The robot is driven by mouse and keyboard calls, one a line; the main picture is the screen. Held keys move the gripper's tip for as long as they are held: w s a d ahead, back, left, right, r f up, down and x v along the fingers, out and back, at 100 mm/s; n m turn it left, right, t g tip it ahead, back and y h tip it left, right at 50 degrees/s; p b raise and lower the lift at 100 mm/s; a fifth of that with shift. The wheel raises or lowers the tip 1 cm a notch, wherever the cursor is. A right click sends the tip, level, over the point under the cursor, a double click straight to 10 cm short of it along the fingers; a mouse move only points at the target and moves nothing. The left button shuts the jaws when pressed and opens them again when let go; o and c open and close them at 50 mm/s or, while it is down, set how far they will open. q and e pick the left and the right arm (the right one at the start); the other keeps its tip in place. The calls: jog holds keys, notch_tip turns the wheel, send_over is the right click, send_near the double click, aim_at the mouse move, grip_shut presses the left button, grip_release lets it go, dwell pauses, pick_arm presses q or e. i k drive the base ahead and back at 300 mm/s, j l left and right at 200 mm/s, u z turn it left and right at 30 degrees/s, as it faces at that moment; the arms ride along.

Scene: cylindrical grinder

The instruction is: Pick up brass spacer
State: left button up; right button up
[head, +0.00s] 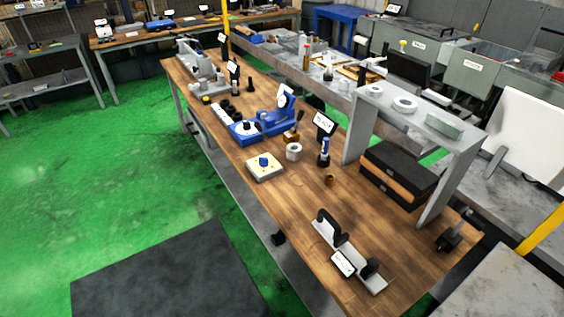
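A small brass-coloured ring, which looks like the brass spacer (329,179), sits on the wooden workbench (300,215). It is just below a blue and black upright tool (324,152) and right of a white square block with a blue knob (264,166). A grey cylindrical ring (293,152) stands up and left of it. Nothing covers the spacer in the head view, and no gripper touches it. Neither of my grippers is in view.
A grey fixture with black uprights (347,256) lies near the bench's near end. A black case (400,173) sits under the grey raised shelf (440,125) at right. A blue device (262,125) stands farther back. Bench wood around the spacer is mostly clear.

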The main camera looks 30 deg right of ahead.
aim_at(330, 181)
jog(key=i+z, duration=0.25)
jog(key=i, duration=0.2)
jog(key=i+j+z, duration=0.2)
jog(key=i, duration=0.2)
jog(key=i+j+z, duration=0.25)
jog(key=i, duration=0.2)
